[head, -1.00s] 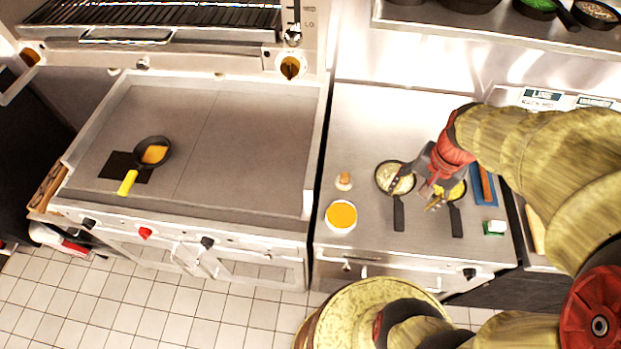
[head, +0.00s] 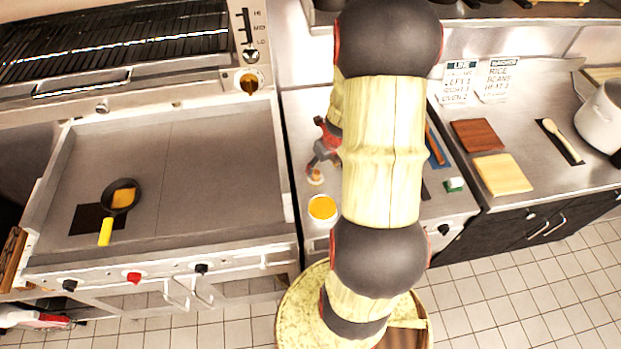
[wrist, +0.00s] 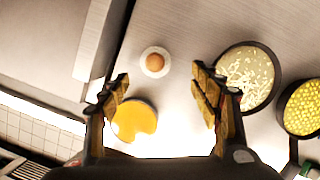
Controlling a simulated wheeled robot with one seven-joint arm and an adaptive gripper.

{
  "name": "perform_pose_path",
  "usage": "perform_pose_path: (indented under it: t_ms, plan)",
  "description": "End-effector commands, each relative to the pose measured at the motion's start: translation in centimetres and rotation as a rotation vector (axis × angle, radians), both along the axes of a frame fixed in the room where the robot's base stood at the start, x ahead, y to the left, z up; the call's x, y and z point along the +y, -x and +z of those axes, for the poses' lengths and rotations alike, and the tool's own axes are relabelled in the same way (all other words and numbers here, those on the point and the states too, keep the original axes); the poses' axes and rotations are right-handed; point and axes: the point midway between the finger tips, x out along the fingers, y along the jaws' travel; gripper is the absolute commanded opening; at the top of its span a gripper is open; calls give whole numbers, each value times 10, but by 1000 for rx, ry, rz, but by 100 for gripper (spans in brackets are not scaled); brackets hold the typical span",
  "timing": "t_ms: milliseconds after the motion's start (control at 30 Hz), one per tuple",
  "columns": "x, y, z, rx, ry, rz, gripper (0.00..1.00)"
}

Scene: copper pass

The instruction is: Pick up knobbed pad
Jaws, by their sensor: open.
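The knobbed pad is a small pale round pad with a brown knob (head: 316,177). It stands upright on the steel counter, behind the orange-filled bowl (head: 322,208). In the wrist view the pad (wrist: 155,63) is seen from above, between and beyond the fingertips. My gripper (head: 318,160) is open and empty, its fingers apart (wrist: 163,92) in the wrist view. It is close to the pad in the head view, and I cannot tell the height left between them. The orange bowl (wrist: 134,124) lies between the fingers in the wrist view, partly hidden by the left finger.
A pan of pale shreds (wrist: 247,80) is right of the fingers, with a yellow-filled pan (wrist: 304,107) beyond. My arm hides both pans in the head view. A skillet (head: 122,196) sits on the left griddle. A green-and-white block (head: 454,185) lies at right.

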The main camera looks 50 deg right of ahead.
Motion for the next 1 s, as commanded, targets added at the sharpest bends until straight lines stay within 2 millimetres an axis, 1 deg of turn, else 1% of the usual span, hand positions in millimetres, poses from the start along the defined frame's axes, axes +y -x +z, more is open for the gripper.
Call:
perform_pose_path:
  t_ms: [200, 433, 600, 700, 767, 967, 1000]
  plan:
    - [0, -5, -20, 0, -6, -13, 63]
    - [1, -12, -36, 1, -5, -9, 63]
    - [2, -23, -60, 0, -5, -10, 63]
    - [0, -26, -72, 1, -5, -8, 63]
    - [0, -27, -74, 1, -5, -9, 63]
    - [0, -27, -73, 0, -4, -9, 63]
    - [0, -27, -73, 0, -4, -9, 61]
